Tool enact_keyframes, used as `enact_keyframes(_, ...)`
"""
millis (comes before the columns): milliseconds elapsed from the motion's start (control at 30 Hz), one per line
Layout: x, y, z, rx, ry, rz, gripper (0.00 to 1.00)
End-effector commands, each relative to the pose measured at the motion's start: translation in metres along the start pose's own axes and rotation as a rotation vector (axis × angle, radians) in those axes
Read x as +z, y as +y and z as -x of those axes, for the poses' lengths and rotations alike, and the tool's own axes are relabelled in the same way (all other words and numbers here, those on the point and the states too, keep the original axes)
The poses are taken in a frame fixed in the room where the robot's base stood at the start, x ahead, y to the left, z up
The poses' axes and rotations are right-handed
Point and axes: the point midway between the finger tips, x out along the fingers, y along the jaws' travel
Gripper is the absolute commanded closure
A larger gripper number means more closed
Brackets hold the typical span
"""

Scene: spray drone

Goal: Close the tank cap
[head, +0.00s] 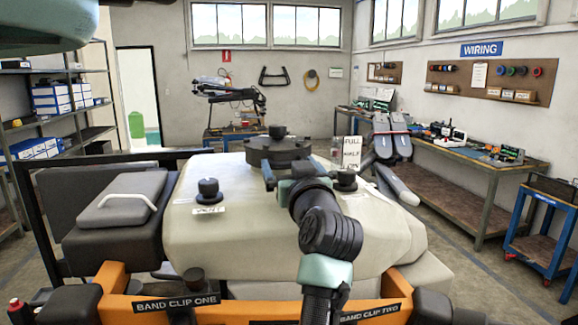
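The cream spray tank (190,235) fills the middle of the head view. A wide, dark round cap (290,150) with a small knob on top sits at the top centre of the tank. Whether it is fully seated cannot be told. My arm reaches up from the bottom right, over the tank. My gripper (269,176) is at the near side of the cap, close to its rim. My wrist partly hides the fingers, so their opening and any contact with the cap are unclear.
Small black knobs stand left (208,190) and right (345,179) of the cap. A sign reading FULL, HALF (350,153) stands behind the right knob. An orange frame (235,308) with band clip labels runs along the front. A workbench (480,165) and shelves (75,135) line the sides.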

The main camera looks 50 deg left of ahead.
Motion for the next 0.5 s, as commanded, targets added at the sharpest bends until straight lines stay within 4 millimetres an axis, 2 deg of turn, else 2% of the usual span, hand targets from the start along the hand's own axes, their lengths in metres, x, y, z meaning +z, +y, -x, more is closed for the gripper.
enact_keyframes(133, -0.001, -0.001, 0.002, -0.001, 0.003, 0.001, 0.01)
enact_keyframes(267, 0.001, 0.0, 0.012, 0.0, 0.003, 0.001, 0.01)
enact_keyframes(500, 0.003, 0.0, 0.054, 0.002, 0.004, 0.002, 0.01)
